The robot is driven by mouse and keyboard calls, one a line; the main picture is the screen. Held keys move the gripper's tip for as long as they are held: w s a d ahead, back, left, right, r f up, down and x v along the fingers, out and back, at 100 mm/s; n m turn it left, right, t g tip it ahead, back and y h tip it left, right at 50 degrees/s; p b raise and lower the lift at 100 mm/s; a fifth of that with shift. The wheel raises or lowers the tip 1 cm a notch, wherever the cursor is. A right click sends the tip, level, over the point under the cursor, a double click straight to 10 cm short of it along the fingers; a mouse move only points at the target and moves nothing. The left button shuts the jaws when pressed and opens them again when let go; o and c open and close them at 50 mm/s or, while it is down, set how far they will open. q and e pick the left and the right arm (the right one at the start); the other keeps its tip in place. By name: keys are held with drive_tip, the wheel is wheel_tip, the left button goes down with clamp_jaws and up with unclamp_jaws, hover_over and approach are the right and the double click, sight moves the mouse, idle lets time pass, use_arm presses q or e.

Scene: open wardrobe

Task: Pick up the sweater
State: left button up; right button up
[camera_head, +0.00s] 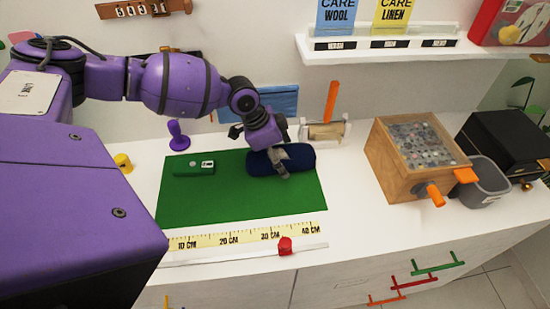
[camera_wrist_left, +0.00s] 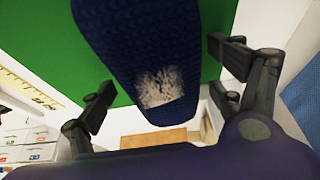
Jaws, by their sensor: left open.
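The sweater (camera_head: 298,158) is a dark blue, knitted, rolled bundle lying on the green mat (camera_head: 215,209), toward its far right part. My left gripper (camera_head: 262,148) reaches down over the sweater's left part and hides some of it. In the left wrist view the sweater (camera_wrist_left: 150,45) runs between the two spread fingers of the left gripper (camera_wrist_left: 158,88), with a pale, worn-looking patch near its end. The fingers are open and appear apart from the knit. My right gripper does not show.
A green device (camera_head: 194,168) lies on the mat, and a purple stamp-like object (camera_head: 178,134) stands behind it. A yellow ruler (camera_head: 245,237) with a red slider (camera_head: 285,246) lies in front. A wooden box (camera_head: 398,170) and grey bin (camera_head: 483,182) stand at right.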

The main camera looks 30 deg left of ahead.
use_arm(q)
drive_tip(key=c, duration=1.4)
drive_tip(key=shift+o, duration=0.2)
drive_tip(key=shift+w+r, duration=0.1)
